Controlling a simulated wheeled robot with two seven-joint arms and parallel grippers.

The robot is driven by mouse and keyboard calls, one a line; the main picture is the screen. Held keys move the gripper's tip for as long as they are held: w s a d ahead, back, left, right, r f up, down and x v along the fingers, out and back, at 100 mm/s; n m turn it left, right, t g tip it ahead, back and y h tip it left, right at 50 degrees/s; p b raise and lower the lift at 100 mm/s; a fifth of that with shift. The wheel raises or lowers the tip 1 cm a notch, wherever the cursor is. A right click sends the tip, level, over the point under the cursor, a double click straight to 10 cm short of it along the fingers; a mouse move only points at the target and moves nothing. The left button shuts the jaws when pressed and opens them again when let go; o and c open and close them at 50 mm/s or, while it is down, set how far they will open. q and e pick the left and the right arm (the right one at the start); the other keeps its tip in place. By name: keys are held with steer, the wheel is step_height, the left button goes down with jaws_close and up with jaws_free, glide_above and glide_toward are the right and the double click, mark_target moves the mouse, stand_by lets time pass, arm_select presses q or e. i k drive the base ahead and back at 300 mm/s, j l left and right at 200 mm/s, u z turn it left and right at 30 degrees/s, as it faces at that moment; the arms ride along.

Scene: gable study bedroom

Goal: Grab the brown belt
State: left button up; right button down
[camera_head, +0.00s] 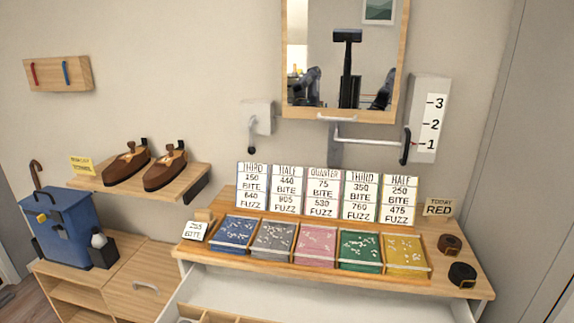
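Two small dark coiled rolls lie at the right end of the wooden desk top. The rear one, a dark brown coil (450,244), looks like the brown belt. The front one, a black coil (462,274), lies just nearer to me, close to the desk's right front corner. Neither of my grippers is directly in view. The mirror shows dark parts of my body, but no gripper state can be read there.
Several coloured trays, including a yellow one (405,255), stand left of the coils, with white number cards behind. A "TODAY RED" sign (438,207) stands behind the coils. A white drawer (300,302) is open below. A wall mirror (290,98) hangs above.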

mark_target(450, 245)
steer(key=k+z, duration=0.1)
steer(key=z, duration=0.4)
steer(key=k+l+z, duration=0.1)
steer(key=z, duration=0.35)
steer(key=l+z, duration=0.2)
steer(key=z, duration=0.3)
steer(key=l, duration=0.2)
steer(key=i+l+u, duration=0.15)
steer(key=l+u, duration=0.15)
steer(key=i+l+u, duration=0.15)
steer(key=l+u, duration=0.2)
steer(key=i+l+u, duration=0.1)
steer(key=l+u, duration=0.2)
